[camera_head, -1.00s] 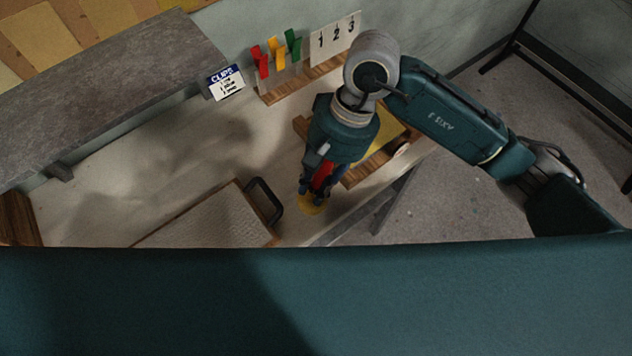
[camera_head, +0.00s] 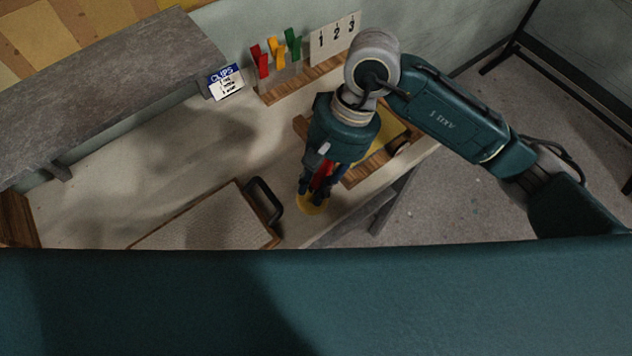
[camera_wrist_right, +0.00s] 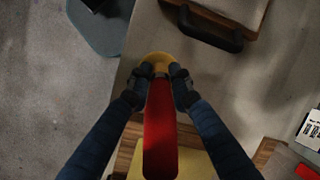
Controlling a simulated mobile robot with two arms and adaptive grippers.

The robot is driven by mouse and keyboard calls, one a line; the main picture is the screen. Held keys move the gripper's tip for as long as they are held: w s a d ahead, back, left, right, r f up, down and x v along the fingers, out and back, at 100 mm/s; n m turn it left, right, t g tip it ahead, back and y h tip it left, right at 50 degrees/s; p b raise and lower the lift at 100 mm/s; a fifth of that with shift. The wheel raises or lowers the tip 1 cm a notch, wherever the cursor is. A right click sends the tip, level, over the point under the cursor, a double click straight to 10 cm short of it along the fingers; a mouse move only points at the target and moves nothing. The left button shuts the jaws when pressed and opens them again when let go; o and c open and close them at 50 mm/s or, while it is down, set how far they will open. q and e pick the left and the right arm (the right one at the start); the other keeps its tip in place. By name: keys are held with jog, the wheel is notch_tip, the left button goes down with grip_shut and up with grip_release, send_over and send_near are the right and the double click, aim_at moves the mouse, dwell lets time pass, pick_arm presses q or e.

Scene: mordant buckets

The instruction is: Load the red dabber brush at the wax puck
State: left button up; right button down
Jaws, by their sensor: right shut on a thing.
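The red dabber brush (camera_wrist_right: 160,135) is in my right gripper (camera_wrist_right: 160,77), which is shut on it. In the head view the brush (camera_head: 322,174) shows as a red strip between the fingers of the right gripper (camera_head: 318,190). The yellow wax puck (camera_head: 312,205) lies on the worktop just below the fingertips. It also shows in the right wrist view (camera_wrist_right: 159,58), directly beyond the fingertips. The brush's lower end is hidden by the fingers, so I cannot tell if it touches the puck. My left gripper is not in view.
A board with a black handle (camera_head: 264,200) lies left of the puck. Red, yellow and green clips (camera_head: 277,54) stand on a wooden rack behind, near a 1-2-3 card (camera_head: 335,38). A wooden holder with a yellow face (camera_head: 382,142) is right of the gripper. The worktop's left middle is clear.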

aim_at(316, 176)
jog(key=shift+s+d, duration=0.1)
dwell(0.5)
jog(key=shift+r+p, duration=0.3)
jog(key=shift+r, duration=0.65)
jog(key=shift+r+p, duration=0.5)
jog(key=shift+r, duration=2.05)
